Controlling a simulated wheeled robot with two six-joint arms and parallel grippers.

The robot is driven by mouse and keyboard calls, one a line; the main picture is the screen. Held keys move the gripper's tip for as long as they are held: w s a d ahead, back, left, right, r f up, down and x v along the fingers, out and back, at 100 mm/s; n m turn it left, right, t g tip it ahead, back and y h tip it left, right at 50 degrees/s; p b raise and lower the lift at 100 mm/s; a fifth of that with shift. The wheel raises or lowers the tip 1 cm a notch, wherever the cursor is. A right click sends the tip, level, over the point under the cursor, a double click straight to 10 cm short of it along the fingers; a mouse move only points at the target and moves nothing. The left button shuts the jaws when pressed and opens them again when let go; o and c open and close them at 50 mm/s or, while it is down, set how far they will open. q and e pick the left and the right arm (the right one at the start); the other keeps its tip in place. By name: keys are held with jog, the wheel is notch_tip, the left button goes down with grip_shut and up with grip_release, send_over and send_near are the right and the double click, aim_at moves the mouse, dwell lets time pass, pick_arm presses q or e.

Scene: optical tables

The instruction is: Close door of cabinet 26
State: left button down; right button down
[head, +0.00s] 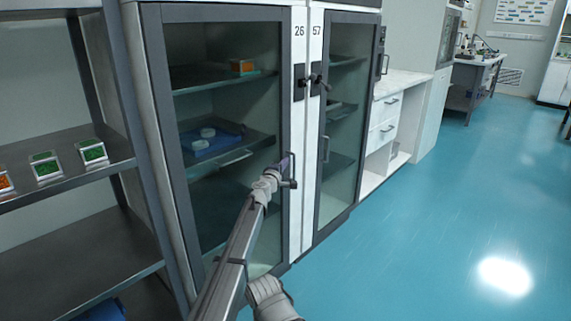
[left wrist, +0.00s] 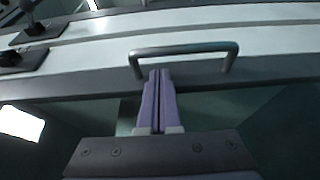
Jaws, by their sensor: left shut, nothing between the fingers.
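Cabinet 26 (head: 299,60) stands left of centre in the head view. Its grey-framed glass door (head: 180,215) looks flush, or nearly so, with the white post; I cannot tell if a small gap is left. The bar handle (head: 292,183) is on the door's right edge; this handle (left wrist: 185,49) spans the middle of the left wrist view. My left gripper (head: 287,162) is shut and empty, its purple fingertips (left wrist: 158,75) beside the handle's left end in the wrist view. Contact is unclear.
Cabinet 57 (head: 318,120) adjoins on the right, its glass door looking shut. Open metal shelves (head: 75,175) with small green samples (head: 92,151) stand close on the left. White drawers (head: 385,132) lie beyond. The blue floor (head: 430,220) to the right is clear.

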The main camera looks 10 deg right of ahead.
pick_arm(q)
jog(key=v, duration=0.7)
jog(key=shift+s, duration=0.35)
jog(key=s+a+f+m+g+y, duration=0.1)
jog(key=s+a+f+m+g, duration=0.4)
jog(key=s, duration=0.6)
jog(key=s+a+f+m+g, duration=0.3)
jog(key=s+a+f+m, duration=0.25)
jog(key=s+f, duration=0.4)
jog(key=s+a+f+m+g+y, duration=0.1)
jog(key=s+a+f+g+y, duration=0.3)
jog(key=s+a, duration=0.75)
jog(key=s+a+f+m+g+y, duration=0.1)
jog(key=s+a+f+g+y, duration=0.25)
jog(key=s+a, duration=0.8)
jog(key=s+d+m+y, duration=0.2)
jog(key=s+d+m, duration=0.35)
jog(key=d, duration=0.75)
notch_tip(320, 180, up, 37)
jog(key=s+n+p, duration=0.2)
jog(key=p, duration=3.5)
jog(key=shift+r, duration=0.15)
